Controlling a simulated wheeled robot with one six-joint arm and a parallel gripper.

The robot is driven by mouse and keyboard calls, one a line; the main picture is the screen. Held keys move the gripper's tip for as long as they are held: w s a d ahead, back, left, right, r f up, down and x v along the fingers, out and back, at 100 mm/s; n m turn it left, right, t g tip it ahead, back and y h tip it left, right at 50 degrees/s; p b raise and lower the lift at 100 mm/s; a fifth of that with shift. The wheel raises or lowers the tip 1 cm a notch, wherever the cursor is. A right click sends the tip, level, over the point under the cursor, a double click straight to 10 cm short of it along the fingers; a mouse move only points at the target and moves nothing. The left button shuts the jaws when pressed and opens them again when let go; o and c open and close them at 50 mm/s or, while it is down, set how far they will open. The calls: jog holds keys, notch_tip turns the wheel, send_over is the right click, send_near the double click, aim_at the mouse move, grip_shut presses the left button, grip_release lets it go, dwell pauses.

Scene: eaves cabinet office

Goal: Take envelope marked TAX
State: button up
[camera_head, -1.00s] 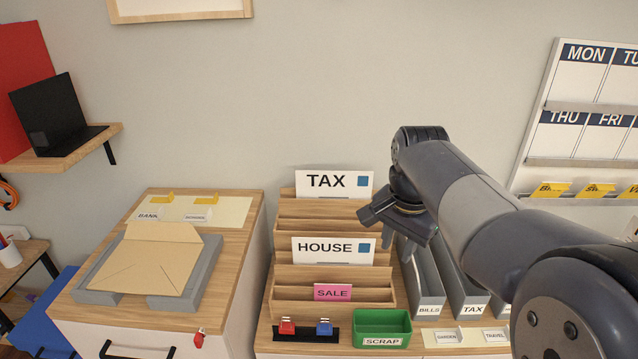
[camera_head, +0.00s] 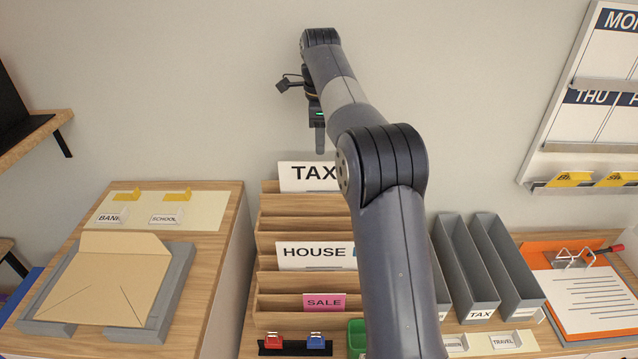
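A white envelope marked TAX (camera_head: 300,177) stands upright in the rear slot of a wooden tiered sorter (camera_head: 278,222). My arm covers its right end. My gripper (camera_head: 319,143) is above and just behind or over the TAX envelope, near the wall. It is seen side-on, so its finger gap does not show, and I cannot tell whether it touches the envelope. A white HOUSE envelope (camera_head: 300,254) and a pink SALE card (camera_head: 324,302) stand in lower tiers.
Grey upright files (camera_head: 470,280), one labelled TAX, stand right of my arm. A clipboard (camera_head: 590,295) lies further right. A tan open envelope (camera_head: 108,280) lies on a grey tray at left. Red and blue clips (camera_head: 295,343) sit in front. A wall planner (camera_head: 600,100) hangs right.

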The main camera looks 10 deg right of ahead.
aim_at(321, 174)
jog(key=f, duration=1)
jog(key=shift+s+d, duration=0.1)
jog(key=shift+s, duration=0.1)
jog(key=shift+c, duration=0.3)
grip_shut()
